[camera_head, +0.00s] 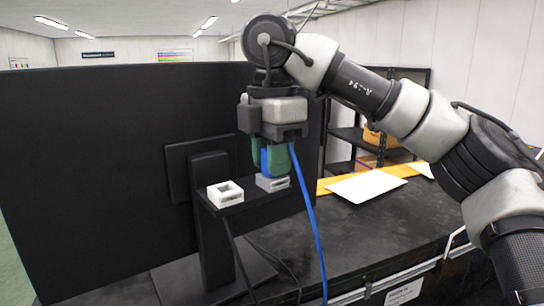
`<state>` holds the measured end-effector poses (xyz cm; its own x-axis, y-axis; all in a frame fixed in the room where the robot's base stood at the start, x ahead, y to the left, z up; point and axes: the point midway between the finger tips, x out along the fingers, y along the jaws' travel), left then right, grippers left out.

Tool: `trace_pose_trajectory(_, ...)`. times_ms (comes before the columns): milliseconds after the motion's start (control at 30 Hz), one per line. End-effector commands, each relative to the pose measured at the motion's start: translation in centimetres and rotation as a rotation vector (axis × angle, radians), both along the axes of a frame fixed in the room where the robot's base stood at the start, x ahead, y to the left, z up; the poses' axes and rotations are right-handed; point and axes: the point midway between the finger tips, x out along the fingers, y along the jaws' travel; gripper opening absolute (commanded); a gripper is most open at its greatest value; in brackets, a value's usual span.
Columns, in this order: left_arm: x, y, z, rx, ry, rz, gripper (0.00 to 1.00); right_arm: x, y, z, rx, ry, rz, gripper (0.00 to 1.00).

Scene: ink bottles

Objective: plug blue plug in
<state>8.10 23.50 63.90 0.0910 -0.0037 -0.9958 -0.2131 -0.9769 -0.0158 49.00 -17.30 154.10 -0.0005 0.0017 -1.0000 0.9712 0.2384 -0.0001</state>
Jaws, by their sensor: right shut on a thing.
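My right gripper (268,162) points down with its green fingers shut on the blue plug (264,158), which is mostly hidden between them. A blue cable (308,200) hangs from beside the fingers to the bottom of the view. Right below the fingertips is a light grey socket block (273,185) on a black shelf. I cannot tell whether the plug touches it or is in it. A second, white socket block (225,195) with a square opening on top stands to its left, free of the gripper. My left gripper is not in view.
A large black monitor-like panel (90,180) on a stand is close behind and left. Dark cables (238,255) hang below the shelf. White paper (366,186) lies on the black table (390,225). Black shelving stands at the back right.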

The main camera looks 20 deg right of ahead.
Motion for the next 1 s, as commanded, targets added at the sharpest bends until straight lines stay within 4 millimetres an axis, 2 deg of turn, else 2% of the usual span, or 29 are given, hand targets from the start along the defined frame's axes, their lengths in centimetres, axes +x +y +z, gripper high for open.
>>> trace_pose_trajectory(133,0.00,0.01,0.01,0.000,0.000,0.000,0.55,0.00,-0.01,0.01,0.000,0.000,0.000,0.08)
trace_pose_trajectory(167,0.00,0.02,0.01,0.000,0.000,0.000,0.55,0.00,-0.01,0.01,0.000,0.000,0.000,0.32)
trace_pose_trajectory(333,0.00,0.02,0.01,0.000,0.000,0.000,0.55,0.00,0.00,0.01,0.000,0.000,0.000,0.57)
trace_pose_trajectory(533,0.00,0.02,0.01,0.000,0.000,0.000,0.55,0.00,0.00,0.00,0.000,0.000,0.000,0.58)
trace_pose_trajectory(700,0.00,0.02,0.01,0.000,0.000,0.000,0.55,0.00,0.00,0.00,0.000,0.000,0.000,0.82)
trace_pose_trajectory(1000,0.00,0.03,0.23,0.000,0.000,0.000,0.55,0.00,0.01,0.26,0.000,0.000,0.000,0.82)
